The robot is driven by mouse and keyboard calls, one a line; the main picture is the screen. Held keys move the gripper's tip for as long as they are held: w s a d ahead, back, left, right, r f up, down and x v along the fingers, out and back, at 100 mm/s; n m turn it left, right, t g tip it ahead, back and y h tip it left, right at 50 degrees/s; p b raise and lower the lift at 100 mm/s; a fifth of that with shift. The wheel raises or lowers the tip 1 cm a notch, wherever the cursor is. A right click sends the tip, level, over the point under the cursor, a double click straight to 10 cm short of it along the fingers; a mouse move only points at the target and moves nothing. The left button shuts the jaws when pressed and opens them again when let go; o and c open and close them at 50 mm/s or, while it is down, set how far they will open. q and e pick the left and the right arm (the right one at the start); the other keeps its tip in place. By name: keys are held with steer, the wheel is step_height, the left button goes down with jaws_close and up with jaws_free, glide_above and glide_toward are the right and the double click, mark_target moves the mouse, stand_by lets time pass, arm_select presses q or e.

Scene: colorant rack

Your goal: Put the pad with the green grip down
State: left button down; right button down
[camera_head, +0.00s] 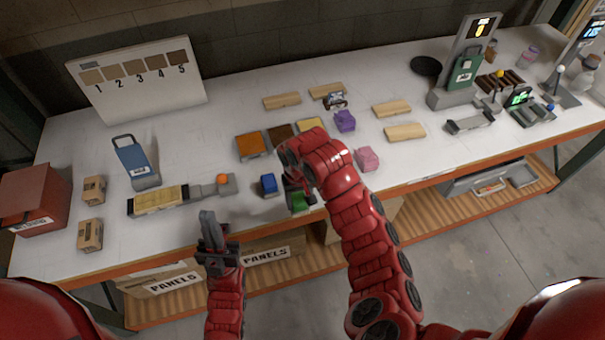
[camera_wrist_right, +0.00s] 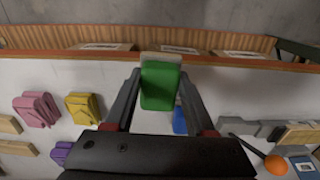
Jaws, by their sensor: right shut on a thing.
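The pad with the green grip (camera_head: 300,201) is in my right gripper (camera_head: 297,188), near the front edge of the table. In the right wrist view the green grip (camera_wrist_right: 160,86) sits between the two fingertips of my right gripper (camera_wrist_right: 161,80), which is shut on it. A pale strip shows at the grip's far end. Whether the pad touches the table cannot be told. My left gripper (camera_head: 213,232) hangs near the table's front edge, apart from the objects; its finger gap is unclear.
A blue pad (camera_head: 268,184) stands just left of the held pad. A pink pad (camera_head: 367,160) and a purple pad (camera_head: 344,121) stand to the right. The wrist view also shows a yellow pad (camera_wrist_right: 83,107). A tray tool with an orange knob (camera_head: 222,179) lies at left.

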steer(key=shift+s+a+f, duration=0.15)
steer(key=shift+s+a, duration=0.05)
steer(key=shift+s, duration=0.4)
steer(key=shift+s+a+f, duration=0.15)
steer(key=shift+s, duration=0.45)
steer(key=shift+w+f, duration=0.15)
steer(key=shift+w, duration=0.15)
steer(key=w+b, duration=0.3)
steer(key=w, duration=0.1)
steer(key=w+d+f+b, duration=0.1)
steer(key=w+b, duration=0.3)
steer(key=w, duration=0.1)
steer(key=w+b, duration=0.4)
steer(key=w, duration=0.1)
steer(key=shift+d+f, duration=0.25)
steer(key=shift+d, duration=0.05)
steer(key=shift+w+d+b, duration=0.1)
steer(key=shift+w+b, duration=0.25)
steer(key=shift+w, duration=0.1)
steer(key=shift+f+p, duration=0.4)
steer(key=shift+p, duration=0.2)
step_height(320, 180, down, 2)
steer(key=shift+f, duration=0.3)
steer(key=shift+f, duration=0.1)
